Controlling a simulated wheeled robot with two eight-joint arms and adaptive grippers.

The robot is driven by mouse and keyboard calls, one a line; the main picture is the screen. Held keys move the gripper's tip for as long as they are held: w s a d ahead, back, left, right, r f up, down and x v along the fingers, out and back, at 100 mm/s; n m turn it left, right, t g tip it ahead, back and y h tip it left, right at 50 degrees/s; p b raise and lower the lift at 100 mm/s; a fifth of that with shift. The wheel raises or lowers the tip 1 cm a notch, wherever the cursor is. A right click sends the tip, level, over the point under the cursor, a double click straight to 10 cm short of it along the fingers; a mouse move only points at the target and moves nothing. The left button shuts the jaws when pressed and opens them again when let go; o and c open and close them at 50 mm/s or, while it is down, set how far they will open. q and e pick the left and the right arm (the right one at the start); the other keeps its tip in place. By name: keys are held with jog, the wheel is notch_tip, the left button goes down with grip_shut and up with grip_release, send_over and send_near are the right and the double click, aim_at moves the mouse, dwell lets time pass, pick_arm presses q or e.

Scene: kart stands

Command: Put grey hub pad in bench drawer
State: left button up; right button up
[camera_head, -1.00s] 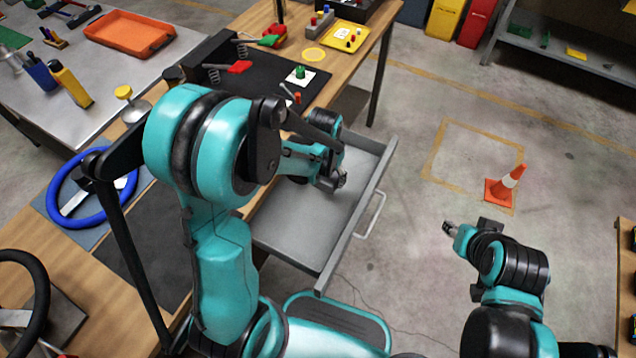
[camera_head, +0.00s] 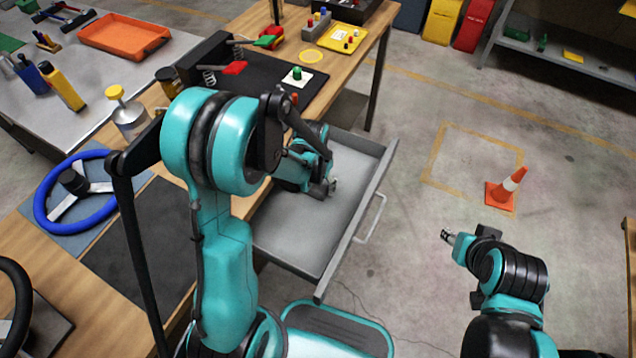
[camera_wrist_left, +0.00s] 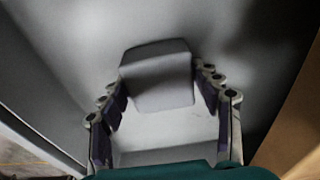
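The grey hub pad (camera_wrist_left: 157,76) shows in the left wrist view as a rounded grey block between the two fingers of my left gripper (camera_wrist_left: 158,82). The fingertips meet its two sides, so the gripper looks shut on it. In the head view my left gripper (camera_head: 330,187) is inside the outline of the open bench drawer (camera_head: 300,236), towards its far part. The pad cannot be clearly made out there. The grey drawer interior fills the background of the wrist view. My right gripper (camera_head: 447,236) is over the floor, right of the drawer, apart from everything; its finger opening is too small to judge.
The drawer's front has a handle (camera_head: 371,218). The bench holds a blue steering wheel (camera_head: 77,190), a dark mat (camera_head: 150,240) and a green part on a white square (camera_head: 298,75). An orange cone (camera_head: 505,187) stands on the floor at right. The floor between is clear.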

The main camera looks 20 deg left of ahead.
pick_arm(q)
jog(key=shift+o, duration=1.1)
jog(key=shift+r, duration=0.15)
notch_tip(320, 180, up, 11)
jog(key=s+p, duration=0.1)
jog(key=p, duration=0.4)
notch_tip(320, 180, up, 8)
jog(key=t, duration=0.2)
send_over(316, 186)
jog(key=s, duration=0.5)
jog(key=s+r+n+t, duration=0.1)
jog(key=s+r+t, duration=0.2)
jog(key=s, duration=0.4)
jog(key=shift+s+d+r+n+t, duration=0.35)
jog(key=shift+d+r+t, duration=0.1)
jog(key=shift+r, duration=0.3)
